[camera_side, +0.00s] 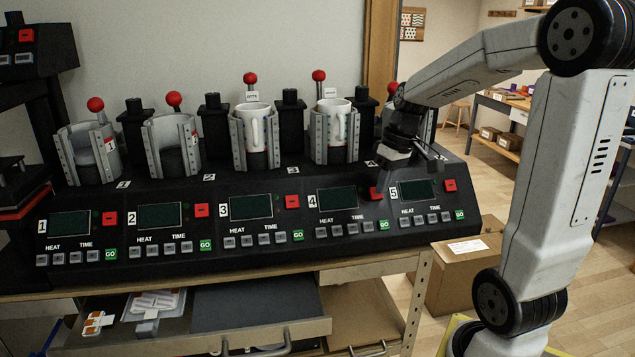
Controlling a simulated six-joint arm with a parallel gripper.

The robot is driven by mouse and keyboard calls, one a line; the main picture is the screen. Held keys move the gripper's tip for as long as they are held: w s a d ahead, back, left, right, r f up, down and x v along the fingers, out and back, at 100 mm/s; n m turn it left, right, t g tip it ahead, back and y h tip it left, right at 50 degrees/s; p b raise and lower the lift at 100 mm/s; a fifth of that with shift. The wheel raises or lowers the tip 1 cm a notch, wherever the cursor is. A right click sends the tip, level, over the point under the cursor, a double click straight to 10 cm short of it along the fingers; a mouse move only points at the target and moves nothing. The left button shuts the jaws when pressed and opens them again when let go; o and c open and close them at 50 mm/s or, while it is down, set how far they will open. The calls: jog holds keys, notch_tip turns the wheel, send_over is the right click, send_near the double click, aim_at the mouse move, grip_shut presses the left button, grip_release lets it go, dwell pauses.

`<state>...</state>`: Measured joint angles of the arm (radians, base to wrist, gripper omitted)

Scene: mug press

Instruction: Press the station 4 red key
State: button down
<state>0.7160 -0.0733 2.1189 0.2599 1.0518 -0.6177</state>
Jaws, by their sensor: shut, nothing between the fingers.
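The station 4 red key (376,194) is on the sloped black panel, right of the station 4 screen (337,198) and left of the white 5 label. My gripper (381,180) is shut and empty, pointing down just above the station 4 red key. Its fingertips are small and dark here, and I cannot tell whether they touch the key. The station 4 press (326,139) holds a white mug (338,122), and its red-knobbed lever (319,76) stands upright.
Other red keys sit at station 3 (292,202) and station 5 (450,185). Green GO keys (384,225) and grey keys line the panel's front. Station 3 also holds a white mug (257,128). An open drawer (250,320) lies below. My arm covers much of the station 5 press.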

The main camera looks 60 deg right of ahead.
jog(key=s+a+r, duration=0.2)
jog(key=r, duration=0.1)
jog(key=shift+s+a+r, duration=0.25)
jog(key=shift+s+a, duration=0.05)
dwell(0.3)
dwell(0.6)
